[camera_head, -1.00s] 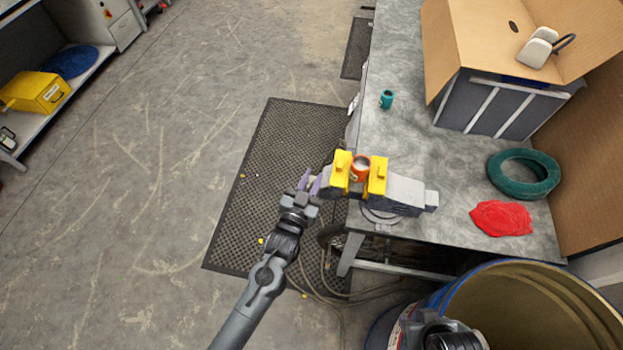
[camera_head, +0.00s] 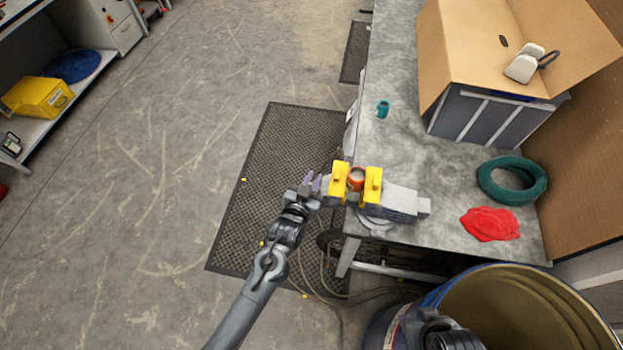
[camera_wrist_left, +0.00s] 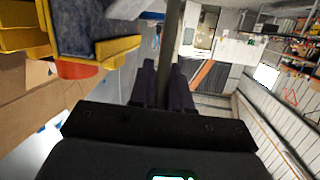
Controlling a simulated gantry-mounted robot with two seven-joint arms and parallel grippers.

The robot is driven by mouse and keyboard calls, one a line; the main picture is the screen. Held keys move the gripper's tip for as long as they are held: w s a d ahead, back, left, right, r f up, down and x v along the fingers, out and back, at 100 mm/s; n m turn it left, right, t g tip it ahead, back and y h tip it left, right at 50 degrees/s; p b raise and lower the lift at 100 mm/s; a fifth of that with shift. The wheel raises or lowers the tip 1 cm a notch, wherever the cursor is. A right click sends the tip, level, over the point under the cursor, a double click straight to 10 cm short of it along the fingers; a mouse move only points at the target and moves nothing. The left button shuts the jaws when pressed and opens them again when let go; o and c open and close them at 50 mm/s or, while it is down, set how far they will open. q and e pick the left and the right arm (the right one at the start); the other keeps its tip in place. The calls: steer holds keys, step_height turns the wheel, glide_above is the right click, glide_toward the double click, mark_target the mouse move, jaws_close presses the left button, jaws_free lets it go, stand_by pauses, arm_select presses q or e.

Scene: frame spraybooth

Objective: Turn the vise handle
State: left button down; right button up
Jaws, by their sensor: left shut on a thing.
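The vise (camera_head: 400,201) with yellow jaw pieces (camera_head: 339,184) stands at the near left edge of the workbench. My left gripper (camera_head: 313,182) is at the vise's left end, beyond the bench edge. In the left wrist view, its dark fingers (camera_wrist_left: 165,85) are shut around the grey vise handle rod (camera_wrist_left: 170,35), which runs up out of the picture. The rod's gripped part is hidden between the fingers. My right gripper is not shown; a dark arm part of mine shows at the lower right.
On the bench (camera_head: 400,150) are a teal cup (camera_head: 383,109), a green ring (camera_head: 487,181), a red cloth (camera_head: 490,224) and a cardboard box (camera_head: 470,60). A blue drum (camera_head: 400,320) stands in front. The floor mat (camera_head: 245,230) lies left of the bench.

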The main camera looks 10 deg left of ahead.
arm_select(q)
steer(key=w+g+p, duration=0.1)
steer(key=w+r+g+p, duration=0.1)
steer(key=p, duration=0.1)
steer(key=shift+w+d+r, duration=0.1)
steer(key=shift+w, duration=0.2)
steer(key=shift+w+f+n+g+y+p, duration=0.15)
steer(key=shift+w+f+g+y+p, duration=0.05)
steer(key=shift+w+g+p, duration=0.45)
steer(key=shift+w+f+n+g+y+p, duration=0.15)
steer(key=shift+w+f+g+y+p, duration=0.05)
steer(key=shift+w+g+p, duration=0.4)
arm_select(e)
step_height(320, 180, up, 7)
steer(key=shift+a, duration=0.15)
arm_select(q)
steer(key=shift+s, duration=0.15)
steer(key=c, duration=1.2)
jaws_free()
steer(key=shift+o, duration=0.2)
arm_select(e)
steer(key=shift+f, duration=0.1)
